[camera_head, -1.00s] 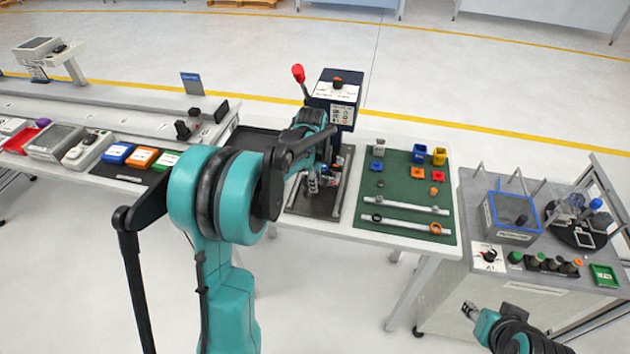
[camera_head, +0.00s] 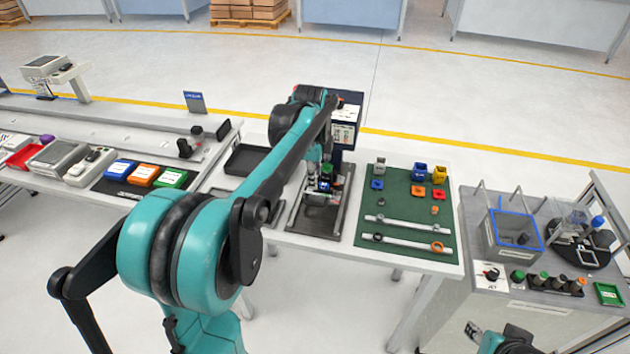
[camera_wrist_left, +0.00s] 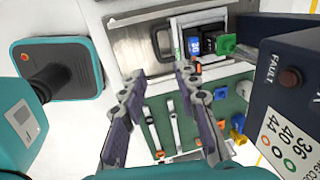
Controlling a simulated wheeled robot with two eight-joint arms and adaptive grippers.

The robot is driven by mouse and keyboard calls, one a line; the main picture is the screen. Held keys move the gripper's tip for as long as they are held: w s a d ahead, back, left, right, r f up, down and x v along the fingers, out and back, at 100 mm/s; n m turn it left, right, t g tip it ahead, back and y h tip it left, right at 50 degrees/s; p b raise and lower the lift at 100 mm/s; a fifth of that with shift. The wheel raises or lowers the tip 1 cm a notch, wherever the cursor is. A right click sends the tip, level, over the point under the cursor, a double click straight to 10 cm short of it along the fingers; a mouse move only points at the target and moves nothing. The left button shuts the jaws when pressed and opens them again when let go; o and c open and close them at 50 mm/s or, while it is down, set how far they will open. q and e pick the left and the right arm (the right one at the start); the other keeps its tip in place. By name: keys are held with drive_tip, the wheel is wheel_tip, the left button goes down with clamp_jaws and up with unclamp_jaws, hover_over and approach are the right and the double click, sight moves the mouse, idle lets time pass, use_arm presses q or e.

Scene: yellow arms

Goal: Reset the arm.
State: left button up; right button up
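The dark blue press unit (camera_head: 346,118) stands behind the dark tray on the middle table. Its red ball lever does not show now; my left arm covers that area. The press's side with the word FAULT and a dark red button (camera_wrist_left: 290,78) shows at the right of the left wrist view. My left gripper (camera_wrist_left: 160,72) has its two purple-grey fingers apart with nothing between them, above the table beside the press. My right gripper (camera_head: 474,331) is low at the bottom right, too small to read.
A green mat (camera_head: 400,222) with small coloured parts and two rails lies right of the press. A green-topped blue part (camera_head: 326,178) sits at the dark tray (camera_head: 322,222). A grey workstation (camera_head: 462,225) stands at the right; coloured bins (camera_head: 142,176) at the left.

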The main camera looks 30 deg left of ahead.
idle(0.4)
use_arm(q)
drive_tip(key=s+d+f+n+t, duration=0.2)
drive_tip(key=s+d+n, duration=0.4)
drive_tip(key=s, duration=0.5)
drive_tip(key=s+d+f+n+t, duration=0.2)
drive_tip(key=s+d+n, duration=0.4)
drive_tip(key=s+n, duration=0.3)
drive_tip(key=shift+s+d+t+h, duration=0.35)
drive_tip(key=shift+s+t, duration=0.25)
drive_tip(key=shift+s, duration=0.35)
